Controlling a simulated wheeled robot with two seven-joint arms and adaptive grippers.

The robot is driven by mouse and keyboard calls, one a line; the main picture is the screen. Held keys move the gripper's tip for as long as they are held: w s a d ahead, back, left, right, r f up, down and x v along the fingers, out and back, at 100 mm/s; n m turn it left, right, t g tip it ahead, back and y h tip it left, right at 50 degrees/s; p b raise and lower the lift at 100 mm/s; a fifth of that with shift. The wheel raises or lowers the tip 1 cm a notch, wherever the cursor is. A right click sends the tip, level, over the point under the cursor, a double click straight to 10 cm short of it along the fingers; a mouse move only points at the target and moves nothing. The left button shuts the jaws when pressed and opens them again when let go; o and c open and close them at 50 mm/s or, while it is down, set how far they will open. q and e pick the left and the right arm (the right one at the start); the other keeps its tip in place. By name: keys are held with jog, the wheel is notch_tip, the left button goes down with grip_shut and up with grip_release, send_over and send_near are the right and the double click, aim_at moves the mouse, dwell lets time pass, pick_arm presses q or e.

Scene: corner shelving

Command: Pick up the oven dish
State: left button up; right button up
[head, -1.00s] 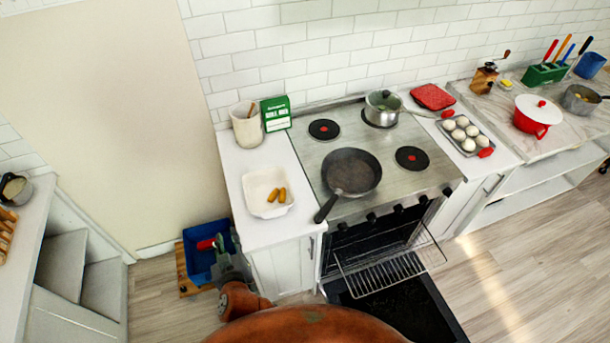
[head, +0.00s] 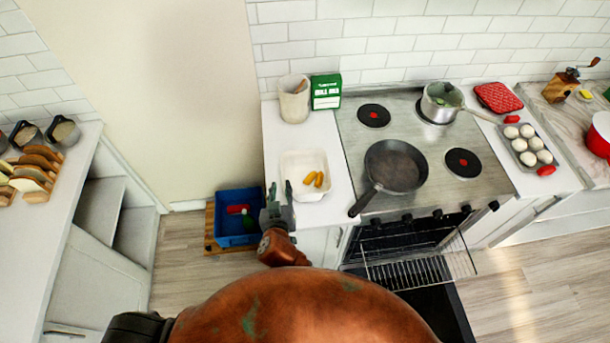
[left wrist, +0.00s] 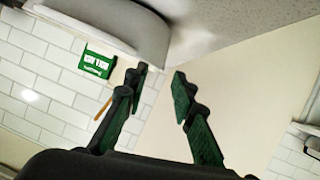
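The oven dish (head: 291,189) is white and roughly square. It lies on the white counter left of the stove, with two small golden-brown pieces (head: 314,180) in it. My left gripper (head: 280,186) shows just left of and below the dish's near left corner. Its fingers are apart with nothing between them. The left wrist view also shows the open, empty fingers (left wrist: 160,72), with green inner pads, against the wall. The dish does not show in that view. My right gripper is not in view.
A cream crock (head: 293,104) and green box (head: 326,93) stand behind the dish. A blue bin (head: 236,232) is on the floor at left. The oven stands open with its rack (head: 420,270) out.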

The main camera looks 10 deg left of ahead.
aim_at(282, 175)
pick_arm(q)
jog(key=x, duration=0.6)
jog(key=shift+w+a+r, duration=0.1)
jog(key=shift+w+r, duration=0.05)
jog(key=shift+r, duration=0.15)
grip_shut()
dwell(0.4)
jog(key=shift+r+p, duration=0.2)
jog(key=shift+p, duration=0.1)
